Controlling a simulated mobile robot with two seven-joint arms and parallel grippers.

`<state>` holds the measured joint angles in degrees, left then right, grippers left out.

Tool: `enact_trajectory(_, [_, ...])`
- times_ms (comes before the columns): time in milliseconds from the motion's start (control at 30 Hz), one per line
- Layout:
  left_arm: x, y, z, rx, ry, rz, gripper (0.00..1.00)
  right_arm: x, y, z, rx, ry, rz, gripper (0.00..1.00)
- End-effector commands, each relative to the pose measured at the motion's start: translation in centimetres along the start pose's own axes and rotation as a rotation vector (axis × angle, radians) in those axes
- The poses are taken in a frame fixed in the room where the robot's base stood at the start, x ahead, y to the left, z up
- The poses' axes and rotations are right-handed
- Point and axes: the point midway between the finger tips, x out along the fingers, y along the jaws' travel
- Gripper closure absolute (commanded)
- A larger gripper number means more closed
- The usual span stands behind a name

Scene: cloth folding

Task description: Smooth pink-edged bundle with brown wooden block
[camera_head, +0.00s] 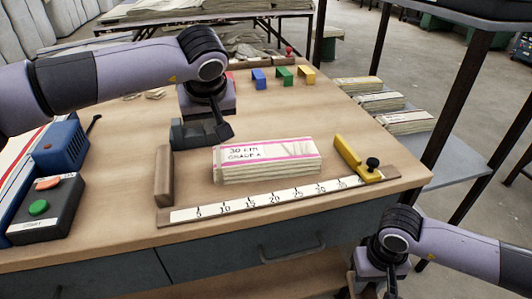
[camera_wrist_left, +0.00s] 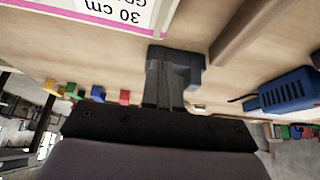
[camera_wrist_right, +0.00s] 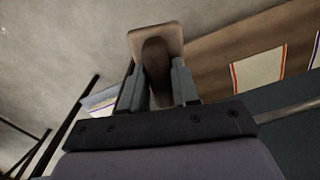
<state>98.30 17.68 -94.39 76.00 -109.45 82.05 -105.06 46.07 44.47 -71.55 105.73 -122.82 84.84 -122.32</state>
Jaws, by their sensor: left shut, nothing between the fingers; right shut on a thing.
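The pink-edged bundle (camera_head: 265,163), labelled 30 cm, lies on the table behind the ruler; its label corner also shows in the left wrist view (camera_wrist_left: 95,14). My left gripper (camera_head: 200,132) is shut and empty, just behind and left of the bundle; its fingers show in the left wrist view (camera_wrist_left: 170,75). My right gripper (camera_wrist_right: 158,82) is shut on a brown wooden block (camera_wrist_right: 155,45) with a paler face. In the head view the right gripper is low at the right, in front of the table, its fingers largely cut off by the frame edge.
A ruler (camera_head: 270,202) runs along the table front, with a brown upright stop (camera_head: 164,178) at its left and a yellow stop (camera_head: 350,158) at its right. A dark button box (camera_head: 45,208) and blue device (camera_head: 62,147) stand left. Small coloured blocks (camera_head: 284,76) stand behind.

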Motion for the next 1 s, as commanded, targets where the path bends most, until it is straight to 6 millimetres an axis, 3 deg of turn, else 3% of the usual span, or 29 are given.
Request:
enact_trajectory(167, [-1.4,0.0,-0.8,0.000,0.000,0.001,1.00,-1.3,0.0,0.0,0.000,0.001,-0.001,0.94])
enact_trajectory(567, [-1.8,0.0,-0.8,0.000,0.001,0.002,1.00,-1.2,0.0,0.0,0.000,0.001,-0.001,0.94])
enact_trajectory(733, [-4.2,0.0,-0.9,0.001,0.004,0.003,1.00,-1.2,0.0,0.0,0.000,0.001,-0.001,0.94])
enact_trajectory(1000, [-9.9,0.1,-0.8,0.001,0.003,0.002,1.00,-1.3,0.0,0.0,0.000,0.001,-0.001,0.94])
